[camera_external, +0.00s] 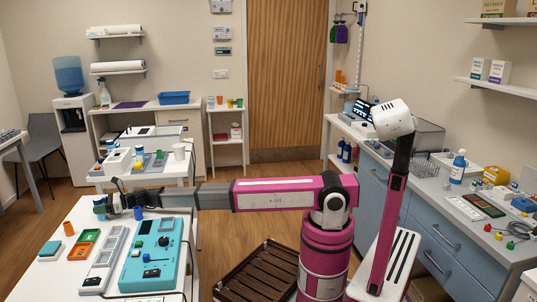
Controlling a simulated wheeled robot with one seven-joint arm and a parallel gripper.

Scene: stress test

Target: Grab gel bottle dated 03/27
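My arm reaches left over the near-left table, and my gripper (116,200) is at its far end above the back of that table. The gripper is small and dark here, and its fingers cannot be made out clearly. A small blue item (138,213) is just below the wrist. A blue bottle with a white label (457,168) stands upright on the right counter, far from the gripper. No date can be read on any bottle, so the gel bottle dated 03/27 cannot be told apart.
The near-left table holds a teal device (152,252), a grey-white device (105,262), green and orange trays (84,242) and an orange cup (68,228). A second table behind holds more devices and a white cup (179,151). A brown slatted tray (258,272) is by my base.

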